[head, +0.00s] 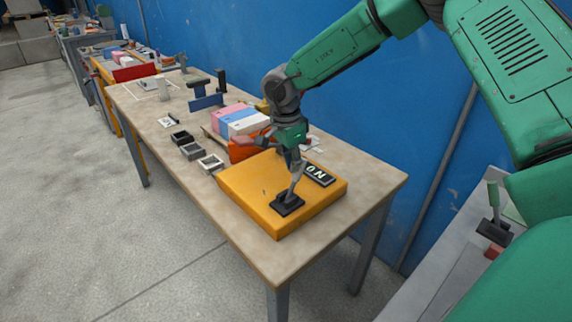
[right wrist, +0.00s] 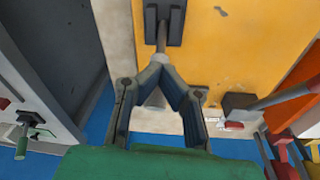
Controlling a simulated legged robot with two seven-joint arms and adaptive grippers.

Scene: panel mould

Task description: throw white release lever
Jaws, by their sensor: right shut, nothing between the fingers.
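A yellow panel block (head: 262,205) lies on the table. A lever with a black base (head: 287,206) stands near its front edge. My right gripper (head: 295,172) points down over the block, at the lever. In the right wrist view, the lever's black base (right wrist: 176,12) and grey shaft (right wrist: 162,35) lead to my right fingertips (right wrist: 161,64), which are shut together with nothing between them. A pale tapered piece (right wrist: 156,97) shows behind the fingers; I cannot tell whether it is the lever's handle. Fingertip contact with the shaft is unclear. My left gripper is out of view.
A green-handled lever (head: 493,195) stands on the right bench. The table's front corner is clear.

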